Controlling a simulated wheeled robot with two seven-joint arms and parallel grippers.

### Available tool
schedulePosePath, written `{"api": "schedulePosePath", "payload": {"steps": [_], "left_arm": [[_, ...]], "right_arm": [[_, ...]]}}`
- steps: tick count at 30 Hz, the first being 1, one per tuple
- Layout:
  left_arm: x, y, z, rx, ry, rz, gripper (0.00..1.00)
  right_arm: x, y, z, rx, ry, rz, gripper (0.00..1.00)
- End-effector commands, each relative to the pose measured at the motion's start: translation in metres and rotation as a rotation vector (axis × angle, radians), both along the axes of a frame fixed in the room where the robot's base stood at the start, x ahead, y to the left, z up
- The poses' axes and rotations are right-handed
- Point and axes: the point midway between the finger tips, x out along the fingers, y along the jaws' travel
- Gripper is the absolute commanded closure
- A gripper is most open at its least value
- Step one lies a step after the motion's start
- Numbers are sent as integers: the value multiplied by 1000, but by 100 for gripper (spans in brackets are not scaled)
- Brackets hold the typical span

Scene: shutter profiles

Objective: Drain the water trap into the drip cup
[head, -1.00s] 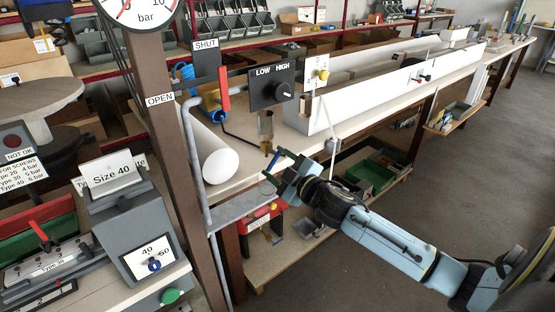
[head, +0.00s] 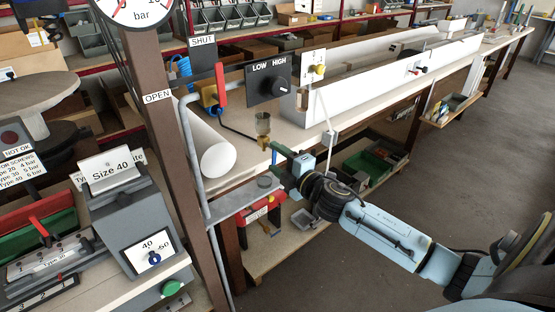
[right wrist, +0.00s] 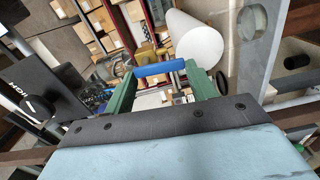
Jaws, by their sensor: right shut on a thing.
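The water trap (head: 263,124) is a small bowl hanging below the pipe, with a brass drain fitting (head: 263,143) at its bottom. My right gripper (head: 276,162) is just below and right of it. In the right wrist view its green fingers (right wrist: 162,80) are shut on a blue handle (right wrist: 160,69), which spans between them, with brass parts (right wrist: 150,52) just beyond. A round grey cup (head: 265,181), which seems to be the drip cup, stands on the grey bracket shelf (head: 235,199) below the trap. Its inside cannot be made out. My left gripper is not in view.
A red lever (head: 221,85) stands near the SHUT sign (head: 202,42). The LOW/HIGH knob panel (head: 269,82) is to its right. A white roll (head: 214,150) lies left of the trap. A brown post (head: 180,150) and grey pipe stand left of the shelf.

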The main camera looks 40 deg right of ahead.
Motion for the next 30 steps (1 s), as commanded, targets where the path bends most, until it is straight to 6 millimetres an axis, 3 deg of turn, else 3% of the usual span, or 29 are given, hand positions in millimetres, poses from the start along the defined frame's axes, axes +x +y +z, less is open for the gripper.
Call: {"api": "schedulePosePath", "payload": {"steps": [14, 15, 20, 30], "left_arm": [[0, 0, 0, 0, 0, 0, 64], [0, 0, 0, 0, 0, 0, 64], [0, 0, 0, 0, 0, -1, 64], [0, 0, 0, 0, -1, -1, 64]], "right_arm": [[0, 0, -1, -16, 1, 0, 66], [0, 0, -1, -16, 1, 0, 42], [0, 0, -1, -15, 0, 0, 22], [-2, 0, -1, -15, 1, 0, 22]]}}
